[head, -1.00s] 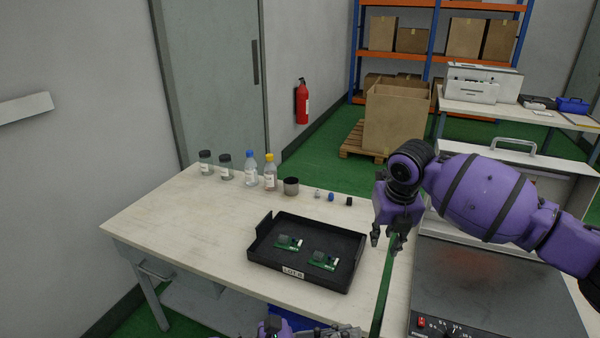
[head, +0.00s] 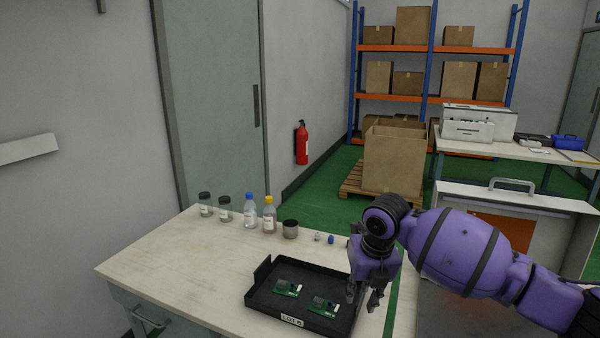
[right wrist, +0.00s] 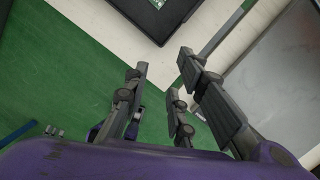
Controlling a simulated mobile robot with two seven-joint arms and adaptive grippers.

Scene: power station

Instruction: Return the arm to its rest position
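My right arm is purple with black bands and comes in from the right in the head view. Its gripper (head: 366,296) points down at the right end of the black tray (head: 262,303), overlapping its edge in the picture. In the right wrist view the fingers (right wrist: 163,82) stand apart with nothing between them, above green floor and the table edge. A corner of the tray (right wrist: 150,32) shows at the top there. My left gripper is not in view.
Two green circuit boards (head: 287,288) lie in the tray on the pale table (head: 170,270). Several bottles (head: 250,211) and a metal cup (head: 290,229) stand along its back edge. An opened case-like unit (head: 540,200) is behind my right arm. The table's left part is clear.

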